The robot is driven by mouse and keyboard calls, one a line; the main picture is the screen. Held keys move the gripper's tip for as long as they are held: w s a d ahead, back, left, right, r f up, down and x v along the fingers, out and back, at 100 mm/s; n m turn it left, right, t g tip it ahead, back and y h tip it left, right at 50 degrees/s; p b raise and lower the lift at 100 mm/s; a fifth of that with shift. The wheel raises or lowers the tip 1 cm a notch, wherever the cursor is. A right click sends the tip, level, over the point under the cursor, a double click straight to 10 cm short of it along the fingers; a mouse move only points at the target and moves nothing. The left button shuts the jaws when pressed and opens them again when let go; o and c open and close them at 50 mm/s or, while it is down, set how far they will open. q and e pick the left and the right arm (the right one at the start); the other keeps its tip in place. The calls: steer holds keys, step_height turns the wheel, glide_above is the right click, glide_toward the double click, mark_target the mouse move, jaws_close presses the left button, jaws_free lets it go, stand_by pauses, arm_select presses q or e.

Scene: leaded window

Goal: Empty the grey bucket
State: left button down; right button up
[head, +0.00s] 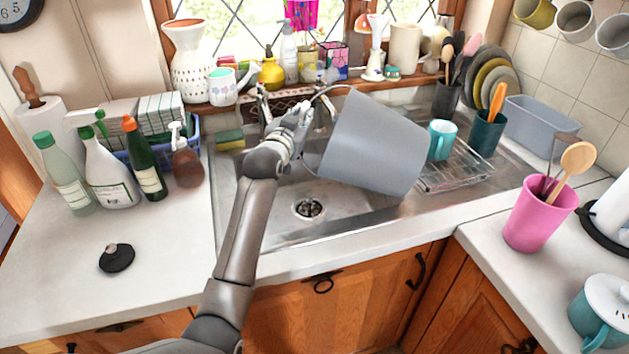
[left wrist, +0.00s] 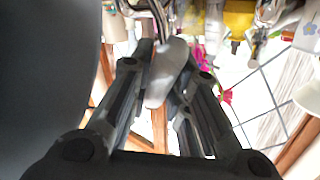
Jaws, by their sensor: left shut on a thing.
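The grey bucket (head: 372,145) is tilted over the sink (head: 270,207) in the head view. Only its outer wall shows, so I cannot see its opening or what is inside. My left gripper (head: 299,117) is at the bucket's left side, shut on a grey part that looks like the bucket's handle. In the left wrist view my left gripper (left wrist: 166,85) has this pale grey piece between its fingers. The bucket's dark grey wall (left wrist: 45,70) fills the left of that view. My right gripper is not in view.
A wire rack (head: 455,178) with a teal mug (head: 441,140) stands right of the bucket. Bottles (head: 145,160) and a soap dispenser (head: 186,160) stand left of the sink. A black plug (head: 117,258) lies on the left counter. A pink pot (head: 538,215) stands at the right.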

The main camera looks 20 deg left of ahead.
arm_select(q)
steer(key=shift+a+f+b, duration=0.5)
steer(key=shift+b, duration=0.1)
steer(key=shift+a, duration=0.1)
steer(key=shift+a+f+n, duration=0.1)
steer(key=shift+a+n, duration=0.2)
stand_by(0.4)
steer(key=shift+a+f+b, duration=0.55)
steer(key=shift+f+b, duration=0.1)
steer(key=shift+b, duration=0.2)
stand_by(1.2)
